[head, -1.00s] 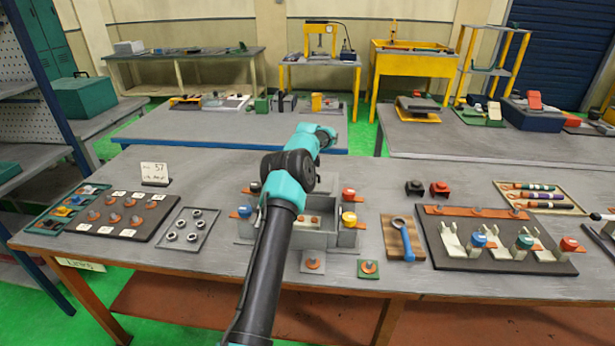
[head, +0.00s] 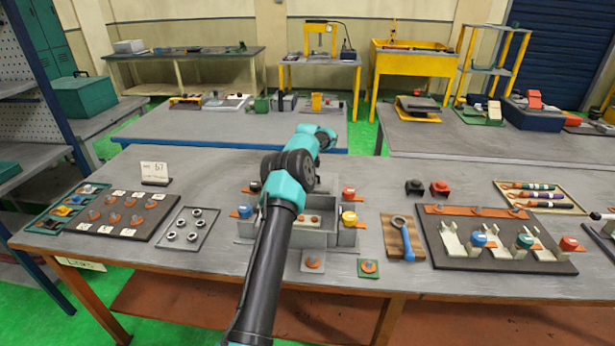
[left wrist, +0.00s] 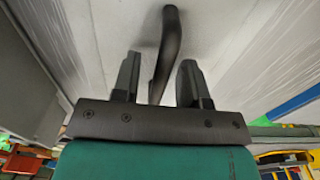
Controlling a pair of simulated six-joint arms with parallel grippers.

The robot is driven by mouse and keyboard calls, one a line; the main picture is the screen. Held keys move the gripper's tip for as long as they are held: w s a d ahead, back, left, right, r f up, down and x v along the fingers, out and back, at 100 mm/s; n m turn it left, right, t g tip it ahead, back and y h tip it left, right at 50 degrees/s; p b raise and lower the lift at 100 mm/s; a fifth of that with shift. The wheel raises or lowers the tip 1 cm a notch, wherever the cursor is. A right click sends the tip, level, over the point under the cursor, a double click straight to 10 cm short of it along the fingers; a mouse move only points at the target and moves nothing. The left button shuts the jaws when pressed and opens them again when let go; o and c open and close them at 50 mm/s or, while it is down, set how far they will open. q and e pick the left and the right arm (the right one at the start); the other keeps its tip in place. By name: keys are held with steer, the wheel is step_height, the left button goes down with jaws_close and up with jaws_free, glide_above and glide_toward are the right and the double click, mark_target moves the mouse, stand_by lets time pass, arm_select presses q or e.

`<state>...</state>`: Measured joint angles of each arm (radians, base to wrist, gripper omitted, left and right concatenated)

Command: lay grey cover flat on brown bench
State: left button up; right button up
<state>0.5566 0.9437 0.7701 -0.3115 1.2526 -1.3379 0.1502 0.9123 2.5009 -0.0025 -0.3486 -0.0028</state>
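In the left wrist view a dark curved handle (left wrist: 170,45) stands out from a plain grey surface (left wrist: 225,30). I cannot tell whether that surface is the grey cover. My left gripper (left wrist: 157,85) has its fingers apart on either side of the handle, with gaps showing. In the head view one arm of mine reaches in over an open grey box (head: 312,238) at mid-bench; its gripper is hidden behind the arm. The near bench (head: 110,245) has a worn grey top over an orange-brown frame. No separate cover is clear in the head view. My right gripper is not visible.
Near the box are small red, yellow, blue and black parts and a wooden block with a blue ring-ended tool (head: 402,235). A dark board with coloured holders (head: 485,255) lies right; a dark parts board (head: 122,215) lies left. Bare bench shows at back left.

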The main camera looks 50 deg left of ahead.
arm_select(q)
step_height(320, 180, up, 12)
steer(key=shift+r, duration=0.2)
stand_by(0.4)
steer(key=shift+f, duration=0.1)
stand_by(0.4)
step_height(320, 180, down, 12)
steer(key=shift+f, duration=0.1)
stand_by(0.6)
step_height(320, 180, up, 12)
steer(key=r, duration=0.1)
step_height(320, 180, down, 12)
steer(key=shift+f, duration=0.2)
step_height(320, 180, up, 10)
steer(key=shift+f, duration=0.25)
steer(key=shift+w+d+r+n, duration=0.15)
steer(key=shift+w+d, duration=0.1)
steer(key=shift+d, duration=0.2)
steer(key=shift+w+d+r+n, duration=0.1)
steer(key=shift+w+d+r, duration=0.15)
steer(key=shift+d, duration=0.25)
steer(key=shift+w+d+r+n, duration=0.1)
steer(key=shift+w+d, duration=0.15)
steer(key=shift+d, duration=0.2)
